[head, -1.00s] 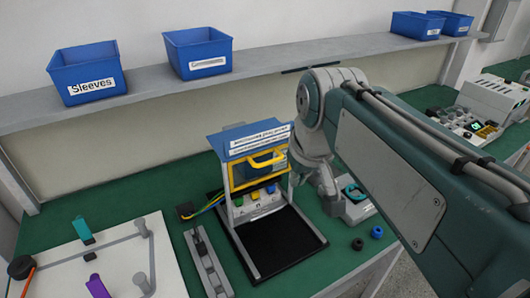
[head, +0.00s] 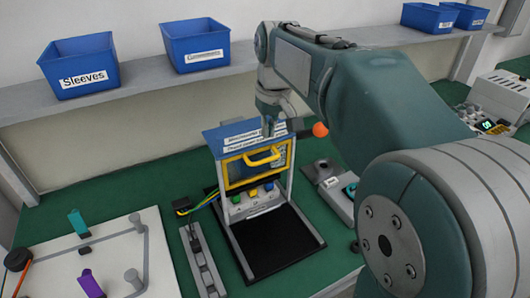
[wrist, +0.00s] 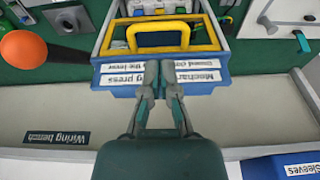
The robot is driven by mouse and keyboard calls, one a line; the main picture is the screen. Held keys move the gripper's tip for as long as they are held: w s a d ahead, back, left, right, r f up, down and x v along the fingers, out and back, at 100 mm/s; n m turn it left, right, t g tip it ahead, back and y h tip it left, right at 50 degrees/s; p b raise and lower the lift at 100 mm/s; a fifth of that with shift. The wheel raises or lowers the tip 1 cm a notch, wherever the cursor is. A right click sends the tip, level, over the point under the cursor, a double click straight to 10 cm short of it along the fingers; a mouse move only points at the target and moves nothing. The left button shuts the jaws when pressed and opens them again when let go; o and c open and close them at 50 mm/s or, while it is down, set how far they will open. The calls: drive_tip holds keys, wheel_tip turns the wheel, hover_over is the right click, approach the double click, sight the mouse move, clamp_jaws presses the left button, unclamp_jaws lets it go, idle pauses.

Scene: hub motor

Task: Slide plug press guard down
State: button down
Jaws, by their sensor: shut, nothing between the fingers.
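The plug press (head: 258,185) stands on the green bench with a blue top bearing white labels. Its yellow-framed guard (head: 229,175) sits in the upper part of the frame, above several coloured buttons. The guard's yellow handle (head: 262,158) shows in front, and also in the wrist view (wrist: 158,48). My gripper (head: 273,130) is shut and empty, at the blue top, above and behind the handle. In the wrist view my fingertips (wrist: 159,66) lie over the labelled top, just short of the handle. I cannot tell whether they touch the top.
An orange ball (head: 320,130) is right of the press top. A black base plate (head: 270,245) lies in front, a grey rail (head: 203,262) to its left. A white board (head: 120,250) is at left. Blue bins (head: 78,62) stand on the shelf behind.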

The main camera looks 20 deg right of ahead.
sight(265, 159)
drive_tip(key=f, duration=0.2)
drive_tip(key=w+f, duration=0.1)
drive_tip(key=f, duration=0.4)
drive_tip(key=shift+w+a+f, duration=0.1)
drive_tip(key=shift+w+f, duration=0.1)
drive_tip(key=shift+f, duration=0.2)
drive_tip(key=shift+f, duration=0.1)
